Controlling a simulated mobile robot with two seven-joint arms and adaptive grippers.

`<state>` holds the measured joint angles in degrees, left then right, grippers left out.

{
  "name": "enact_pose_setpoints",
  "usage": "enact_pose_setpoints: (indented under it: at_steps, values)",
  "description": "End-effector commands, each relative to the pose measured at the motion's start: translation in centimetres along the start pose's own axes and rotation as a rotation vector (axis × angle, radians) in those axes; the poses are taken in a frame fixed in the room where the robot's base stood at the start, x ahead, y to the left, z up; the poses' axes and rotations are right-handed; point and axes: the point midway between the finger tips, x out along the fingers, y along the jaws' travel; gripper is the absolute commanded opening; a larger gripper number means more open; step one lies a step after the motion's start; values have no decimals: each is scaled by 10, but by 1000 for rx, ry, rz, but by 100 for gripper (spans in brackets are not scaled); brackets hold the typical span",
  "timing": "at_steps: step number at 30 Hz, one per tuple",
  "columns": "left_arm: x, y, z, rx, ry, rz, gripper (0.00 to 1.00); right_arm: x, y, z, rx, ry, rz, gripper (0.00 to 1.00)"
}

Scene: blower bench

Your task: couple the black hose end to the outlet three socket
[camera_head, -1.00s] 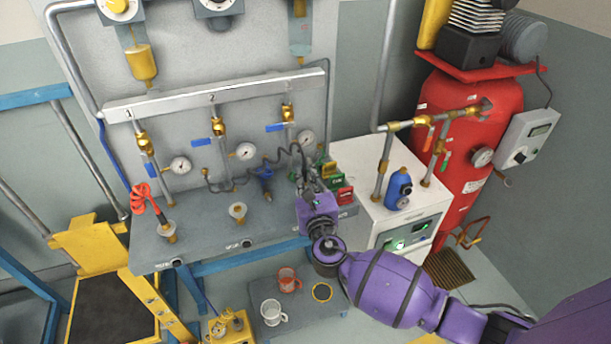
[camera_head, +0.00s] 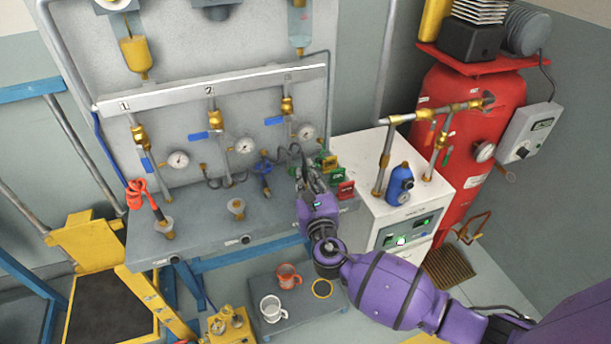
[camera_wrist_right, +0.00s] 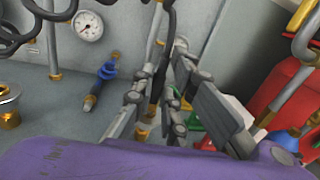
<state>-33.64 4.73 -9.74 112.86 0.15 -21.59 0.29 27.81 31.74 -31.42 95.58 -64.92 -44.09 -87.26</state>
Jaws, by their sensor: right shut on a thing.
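The black hose (camera_head: 292,149) loops in front of the panel down to my right gripper (camera_head: 309,174), at the right part of the grey bench. In the right wrist view my right gripper (camera_wrist_right: 164,78) is shut on the black hose end (camera_wrist_right: 158,86), which stands roughly upright between the fingers. Outlet three's valve (camera_head: 287,106) is on the panel above. Its socket is mostly hidden by my gripper; a bit of brass (camera_wrist_right: 143,130) shows low between the fingers. I cannot tell whether the hose end touches it. My left gripper is not in view.
Outlet two's socket (camera_head: 236,208) and outlet one's socket (camera_head: 166,227), with a red coil hose (camera_head: 139,193) beside it, are to the left.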

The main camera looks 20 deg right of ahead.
Motion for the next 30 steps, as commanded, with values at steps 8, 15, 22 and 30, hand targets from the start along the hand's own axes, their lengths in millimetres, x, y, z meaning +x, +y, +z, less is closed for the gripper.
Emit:
enact_pose_setpoints:
  at_steps: [8, 15, 22, 30]
  values:
    - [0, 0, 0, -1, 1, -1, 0, 0, 0, 1, 1, -1, 0, 0]
    - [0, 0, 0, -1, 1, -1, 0, 0, 0, 0, 1, 0, 0, 0]
    - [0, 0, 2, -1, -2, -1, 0, 0, 0, -3, 1, 1, 0, 0]
    - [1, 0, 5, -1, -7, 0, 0, 0, 0, -7, 1, 3, 0, 0]
